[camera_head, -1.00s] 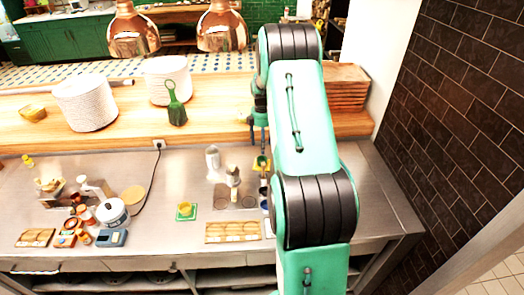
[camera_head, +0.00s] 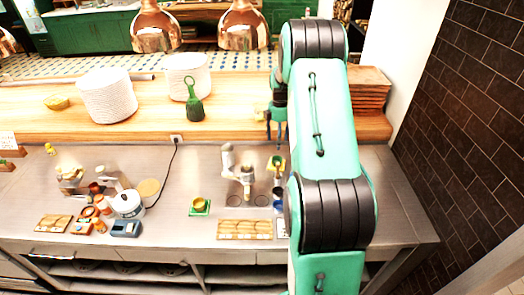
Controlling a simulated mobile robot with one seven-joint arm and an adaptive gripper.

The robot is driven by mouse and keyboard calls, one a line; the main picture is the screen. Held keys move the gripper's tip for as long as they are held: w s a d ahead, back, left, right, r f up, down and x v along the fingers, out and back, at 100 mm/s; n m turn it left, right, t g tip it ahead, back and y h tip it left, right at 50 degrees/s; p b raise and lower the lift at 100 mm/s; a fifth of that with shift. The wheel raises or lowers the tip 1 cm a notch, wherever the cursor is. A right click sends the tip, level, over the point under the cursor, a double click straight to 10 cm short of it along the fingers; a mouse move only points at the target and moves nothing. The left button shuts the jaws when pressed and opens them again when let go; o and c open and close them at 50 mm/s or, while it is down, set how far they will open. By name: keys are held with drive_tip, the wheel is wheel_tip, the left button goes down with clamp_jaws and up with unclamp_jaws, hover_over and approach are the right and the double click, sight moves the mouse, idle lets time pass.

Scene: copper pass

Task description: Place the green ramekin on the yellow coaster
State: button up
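A small green ramekin (camera_head: 278,160) shows at the back of the steel counter, just left of my arm. It appears to sit on the yellow coaster (camera_head: 276,168), though both are small and partly blurred. My gripper (camera_head: 275,138) is above and behind them, pointing down. Its two fingers look apart with nothing visible between them, and a gap shows between the fingertips and the ramekin. A separate yellow ramekin (camera_head: 199,203) sits on a green square coaster (camera_head: 206,212) farther left and nearer the front.
Pale mills (camera_head: 245,180) stand left of the ramekin. A dark blue cup (camera_head: 278,200) is in front of it, and a wooden tray (camera_head: 244,230) lies near the front edge. A white pot (camera_head: 127,204) and small jars crowd the left. Plate stacks (camera_head: 107,95) stand on the wooden shelf.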

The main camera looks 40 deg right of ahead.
drive_tip(key=s+a+r+m+t+h, duration=0.1)
drive_tip(key=s+a+r+m, duration=0.1)
drive_tip(key=a+r, duration=1.15)
drive_tip(key=s+a+r+m+t, duration=0.1)
drive_tip(key=a+r+m, duration=0.1)
drive_tip(key=a+r, duration=1.15)
drive_tip(key=s+a+r+m+t+y, duration=0.1)
drive_tip(key=s+a+m+t, duration=0.2)
drive_tip(key=s+a, duration=2.1)
drive_tip(key=shift+s+a+r+m+t, duration=0.15)
drive_tip(key=shift+a+r+m+t, duration=0.2)
drive_tip(key=shift+a+m, duration=0.7)
